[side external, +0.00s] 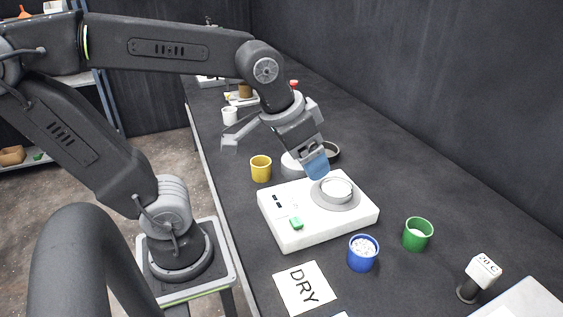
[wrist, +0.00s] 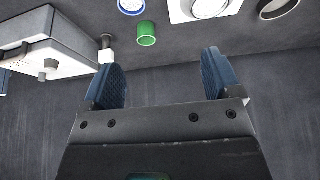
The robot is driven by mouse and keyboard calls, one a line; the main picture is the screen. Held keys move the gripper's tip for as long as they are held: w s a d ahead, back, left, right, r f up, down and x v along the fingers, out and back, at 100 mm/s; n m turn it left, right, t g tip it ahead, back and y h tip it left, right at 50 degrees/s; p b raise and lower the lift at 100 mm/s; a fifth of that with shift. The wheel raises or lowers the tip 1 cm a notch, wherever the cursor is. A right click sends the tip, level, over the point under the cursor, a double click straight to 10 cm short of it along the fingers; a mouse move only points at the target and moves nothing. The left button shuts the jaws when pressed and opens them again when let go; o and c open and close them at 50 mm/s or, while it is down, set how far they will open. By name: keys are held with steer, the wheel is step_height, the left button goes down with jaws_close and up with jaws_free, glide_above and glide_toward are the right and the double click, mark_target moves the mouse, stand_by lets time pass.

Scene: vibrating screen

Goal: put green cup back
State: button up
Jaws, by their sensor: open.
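My gripper (side external: 273,155) is open and empty, raised above the bench behind the screen, well away from the green cup. In the wrist view both blue-padded fingers (wrist: 165,75) are spread with nothing between them. The screen carries a round sieve (side external: 337,190) on top.
A blue cup (side external: 362,257) with white contents stands close left of the green cup. A yellow cup (side external: 261,171) stands behind the screen. A DRY card (side external: 305,289) lies in front. A "20 C" block (side external: 484,269) stands at right. A wall borders the bench.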

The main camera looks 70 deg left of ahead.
steer(key=shift+t, duration=0.3)
steer(key=s, duration=0.1)
steer(key=s+f, duration=0.1)
steer(key=s, duration=0.2)
steer(key=shift+a+f, duration=0.3)
